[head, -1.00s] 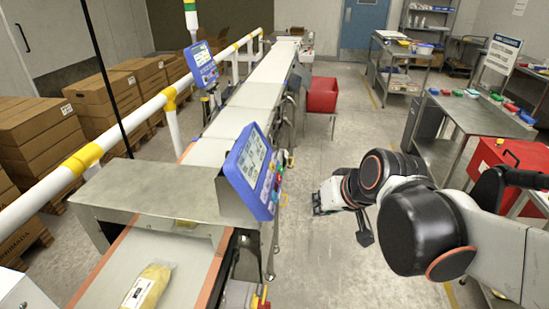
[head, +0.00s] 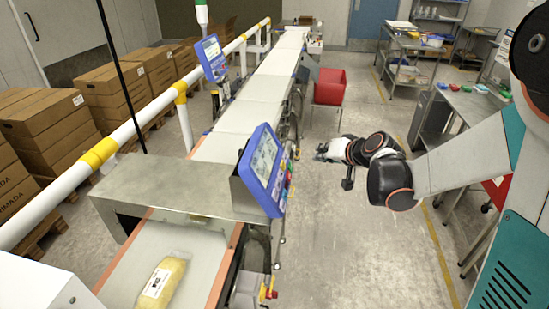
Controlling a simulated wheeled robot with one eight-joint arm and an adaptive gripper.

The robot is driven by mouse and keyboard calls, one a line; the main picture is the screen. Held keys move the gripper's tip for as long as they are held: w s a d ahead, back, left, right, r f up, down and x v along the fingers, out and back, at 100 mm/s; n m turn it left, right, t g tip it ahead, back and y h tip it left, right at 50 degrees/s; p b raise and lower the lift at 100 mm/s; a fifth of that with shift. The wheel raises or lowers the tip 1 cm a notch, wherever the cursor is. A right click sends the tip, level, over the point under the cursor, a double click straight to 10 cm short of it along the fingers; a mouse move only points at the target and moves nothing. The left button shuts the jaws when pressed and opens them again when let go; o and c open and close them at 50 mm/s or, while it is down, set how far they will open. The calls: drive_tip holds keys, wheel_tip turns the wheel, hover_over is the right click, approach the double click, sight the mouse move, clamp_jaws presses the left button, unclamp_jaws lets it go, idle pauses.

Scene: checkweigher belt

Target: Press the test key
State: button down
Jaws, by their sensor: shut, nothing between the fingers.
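The blue-framed control panel (head: 262,168) with a lit screen stands at the side of the checkweigher housing. A column of small coloured keys (head: 287,182) runs along its right edge, seen at a steep angle. I cannot tell which one is the test key. My gripper (head: 324,152) is shut and empty. It shows small to the right of the panel, over the open floor and apart from the keys. Its fingertips point left and are hard to make out.
A yellow bag (head: 162,282) lies on the near belt (head: 190,255). A second blue panel (head: 213,57) stands farther along the line. A red bin (head: 330,86) sits beyond my gripper. Steel tables (head: 432,125) stand at right. The aisle floor between is clear.

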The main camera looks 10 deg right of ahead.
sight(283, 166)
drive_tip(key=shift+w+d+f, duration=0.1)
drive_tip(key=shift+w+d, duration=0.15)
drive_tip(key=shift+w, duration=0.3)
drive_tip(key=shift+a, duration=0.1)
drive_tip(key=w+a+f+b, duration=0.2)
drive_tip(key=a+f, duration=0.2)
drive_tip(key=a, duration=0.3)
drive_tip(key=shift+w+a+b, duration=0.15)
drive_tip(key=shift+w+b, duration=0.05)
drive_tip(key=shift+b, duration=0.1)
drive_tip(key=shift+a+f, duration=0.1)
idle(1.2)
drive_tip(key=shift+w+a+f, duration=0.1)
drive_tip(key=shift+a, duration=0.15)
